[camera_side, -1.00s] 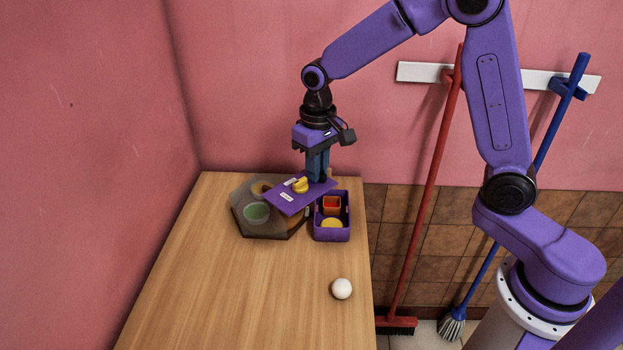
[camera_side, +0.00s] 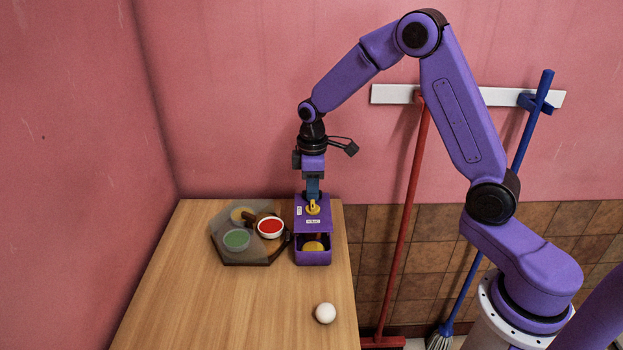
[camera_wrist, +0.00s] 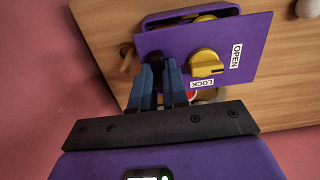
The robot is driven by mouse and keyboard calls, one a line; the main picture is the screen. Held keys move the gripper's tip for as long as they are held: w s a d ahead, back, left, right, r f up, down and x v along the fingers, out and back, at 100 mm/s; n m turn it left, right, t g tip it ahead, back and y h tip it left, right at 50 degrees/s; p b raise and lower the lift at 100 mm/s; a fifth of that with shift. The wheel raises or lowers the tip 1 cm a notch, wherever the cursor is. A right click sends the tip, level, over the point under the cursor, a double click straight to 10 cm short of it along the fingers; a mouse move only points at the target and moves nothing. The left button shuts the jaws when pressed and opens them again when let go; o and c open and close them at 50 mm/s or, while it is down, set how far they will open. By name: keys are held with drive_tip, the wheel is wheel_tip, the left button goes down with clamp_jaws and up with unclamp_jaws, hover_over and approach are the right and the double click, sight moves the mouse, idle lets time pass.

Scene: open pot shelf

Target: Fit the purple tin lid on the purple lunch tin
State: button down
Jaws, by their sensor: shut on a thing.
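The purple lunch tin (camera_side: 313,260) stands near the right edge of the table. Its front part is open, showing a yellow item (camera_side: 313,246) and a bit of red inside. The purple tin lid (camera_side: 300,227), with a yellow turning latch (camera_side: 313,208) and OPEN and LOCK labels, is over the back part of the tin. In the wrist view the lid (camera_wrist: 225,48) looks tilted and offset from the tin's opening; I cannot tell whether it touches the rim. My gripper (camera_side: 313,197) is shut on the lid by a dark knob, also seen in the wrist view (camera_wrist: 158,72).
A white ball (camera_side: 325,313) lies in front. The table's left front is clear. A red broom (camera_side: 413,190) hangs on the wall.

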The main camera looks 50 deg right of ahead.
drive_tip(key=shift+f, duration=1.75)
drive_tip(key=shift+f, duration=1)
idle(1.7)
drive_tip(key=c, duration=1.1)
unclamp_jaws()
drive_tip(key=shift+o, duration=0.2)
drive_tip(key=shift+r, duration=3.5)
drive_tip(key=shift+a, duration=0.1)
